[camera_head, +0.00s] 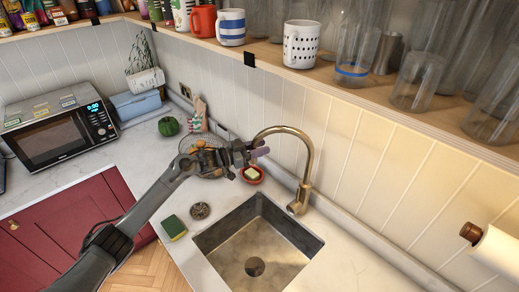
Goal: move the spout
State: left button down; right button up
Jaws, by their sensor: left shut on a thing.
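The brass spout (285,130) arches up from its base behind the sink and bends over to the left. My left gripper (256,152) reaches in from the left and is shut on the spout's free end, which it partly covers. The spout's end is left of and behind the steel sink basin (232,262), over the counter rather than over the basin. A purplish piece shows at the fingertips; I cannot tell what it is. My right gripper is not in view.
A small red dish with a pale block (251,174) and a wire basket (206,146) lie close under and behind my left gripper. A sponge (174,227) and a round metal strainer (200,211) lie left of the sink. A shelf with mugs and glasses (300,45) hangs above.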

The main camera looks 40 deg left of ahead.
pick_arm(q)
jog(key=c, duration=0.9)
grip_release()
jog(key=shift+r, duration=0.1)
jog(key=shift+s+a, duration=0.1)
jog(key=shift+s+a, duration=0.1)
jog(key=shift+s, duration=0.15)
jog(key=shift+b+v, duration=0.6)
jog(key=shift+v, duration=4.35)
